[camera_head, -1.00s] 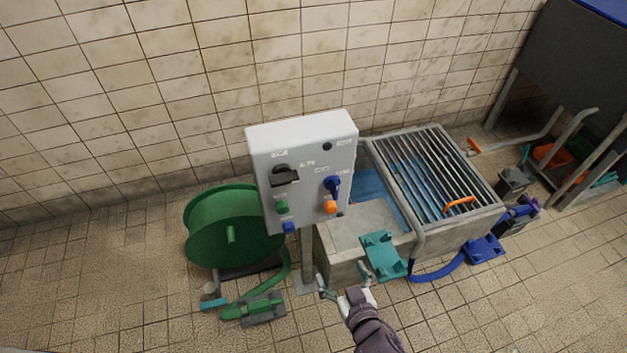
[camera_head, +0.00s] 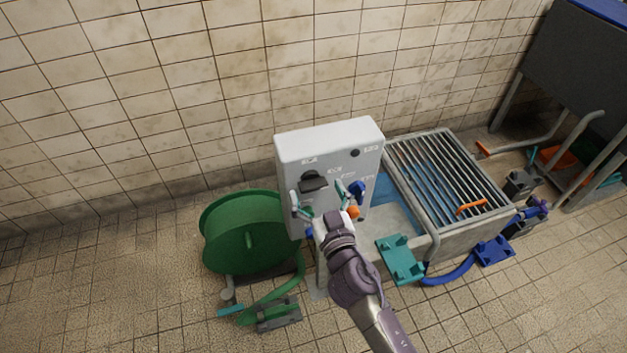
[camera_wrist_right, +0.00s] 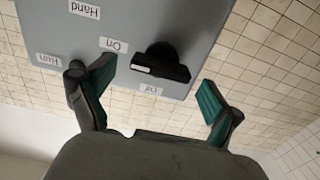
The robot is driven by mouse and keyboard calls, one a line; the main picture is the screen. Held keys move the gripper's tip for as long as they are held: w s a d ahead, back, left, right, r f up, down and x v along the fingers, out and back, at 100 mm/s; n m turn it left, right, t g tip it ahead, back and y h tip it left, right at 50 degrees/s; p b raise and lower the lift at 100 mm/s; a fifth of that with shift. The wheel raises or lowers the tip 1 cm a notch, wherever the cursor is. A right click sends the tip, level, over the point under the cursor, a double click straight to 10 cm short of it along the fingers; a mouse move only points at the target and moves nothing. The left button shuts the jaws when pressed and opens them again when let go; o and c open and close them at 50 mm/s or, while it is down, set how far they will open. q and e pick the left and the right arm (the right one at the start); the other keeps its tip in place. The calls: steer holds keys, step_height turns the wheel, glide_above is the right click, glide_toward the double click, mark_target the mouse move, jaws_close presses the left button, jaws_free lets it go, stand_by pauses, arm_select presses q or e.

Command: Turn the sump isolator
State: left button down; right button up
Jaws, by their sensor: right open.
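A grey control box (camera_head: 328,139) stands in front of the tiled wall. A black rotary handle (camera_head: 313,181), which looks like the sump isolator, is on the upper left of its face. In the right wrist view the handle (camera_wrist_right: 163,63) lies between and just beyond my fingertips, near an "On" label. My right gripper (camera_head: 320,198) is open and empty just in front of the panel, slightly below the handle. Its teal-padded fingers (camera_wrist_right: 157,90) are spread wide in the wrist view, with no visible contact. My left gripper is not in view.
A blue selector (camera_head: 358,189) and an orange button (camera_head: 353,212) sit close to my right finger. A green hose reel (camera_head: 240,225) stands left of the box. A grated sump (camera_head: 418,160) and a teal pedal (camera_head: 400,262) are on the right. The left floor is clear.

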mark_target(312, 183)
steer(key=shift+x, duration=1.25)
steer(key=c, duration=1.2)
steer(key=shift+o, duration=0.2)
